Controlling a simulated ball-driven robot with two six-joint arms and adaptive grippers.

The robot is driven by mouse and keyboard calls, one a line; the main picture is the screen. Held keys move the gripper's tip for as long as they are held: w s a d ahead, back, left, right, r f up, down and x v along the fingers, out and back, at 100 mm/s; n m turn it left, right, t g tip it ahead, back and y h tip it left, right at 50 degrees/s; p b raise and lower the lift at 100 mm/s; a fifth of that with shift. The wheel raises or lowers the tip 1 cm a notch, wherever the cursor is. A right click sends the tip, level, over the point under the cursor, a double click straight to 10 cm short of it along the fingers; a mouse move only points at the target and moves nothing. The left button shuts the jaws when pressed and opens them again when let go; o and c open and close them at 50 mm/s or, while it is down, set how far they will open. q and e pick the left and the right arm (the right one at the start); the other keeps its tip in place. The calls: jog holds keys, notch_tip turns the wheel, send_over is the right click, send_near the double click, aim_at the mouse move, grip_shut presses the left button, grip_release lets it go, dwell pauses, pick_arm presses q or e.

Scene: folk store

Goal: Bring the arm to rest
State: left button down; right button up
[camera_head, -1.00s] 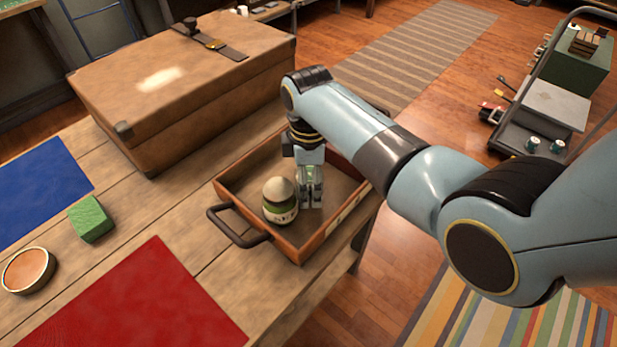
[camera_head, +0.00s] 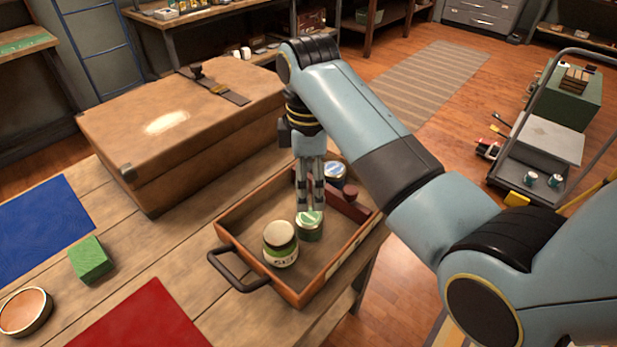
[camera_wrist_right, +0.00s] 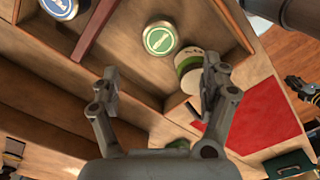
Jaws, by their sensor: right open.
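My right gripper (camera_head: 311,205) points down over the wooden tray (camera_head: 233,287) in the head view. Its fingers are apart and empty in the right wrist view (camera_wrist_right: 158,85). A green-lidded can (camera_head: 310,228) stands in the tray just below the fingertips; its lid (camera_wrist_right: 160,39) lies ahead of the open fingers in the wrist view. A green jar with a pale lid (camera_head: 280,243) stands beside it, near the handle. A blue-labelled can (camera_head: 335,173) stands in the tray's far part, partly behind my gripper.
A large tan case (camera_head: 180,120) stands on the workbench behind the tray. A blue mat (camera_head: 40,215), green block (camera_head: 91,259), round orange-topped tin (camera_head: 25,311) and red mat (camera_head: 140,320) lie at left. A trolley (camera_head: 535,150) stands on the floor at right.

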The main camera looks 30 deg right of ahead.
dwell(0.4)
jog(key=s+d+r+m+t, duration=0.25)
jog(key=s+m, duration=0.35)
jog(key=s, duration=0.5)
jog(key=s+d+r+m+t, duration=0.1)
jog(key=s+d+r+m, duration=0.15)
jog(key=s+m, duration=0.65)
jog(key=s+d+f+n+b, duration=0.1)
jog(key=f+b, duration=0.2)
jog(key=f, duration=0.8)
jog(key=s+d+f+n+g+h+b, duration=0.1)
jog(key=s+f+b, duration=0.1)
jog(key=f, duration=0.9)
jog(key=s+f+n+b, duration=0.1)
jog(key=f+b, duration=0.2)
jog(key=f, duration=0.8)
jog(key=s+f+g+b, duration=0.1)
jog(key=s+f+b, duration=0.2)
jog(key=s+f, duration=0.6)
jog(key=s+d+f+b, duration=0.1)
jog(key=s+f+b, duration=0.3)
jog(key=s+f, duration=0.6)
notch_tip(320, 180, down, 5)
jog(key=shift+d+r+g, duration=0.1)
jog(key=shift+d+g, duration=0.15)
jog(key=shift+g, duration=0.1)
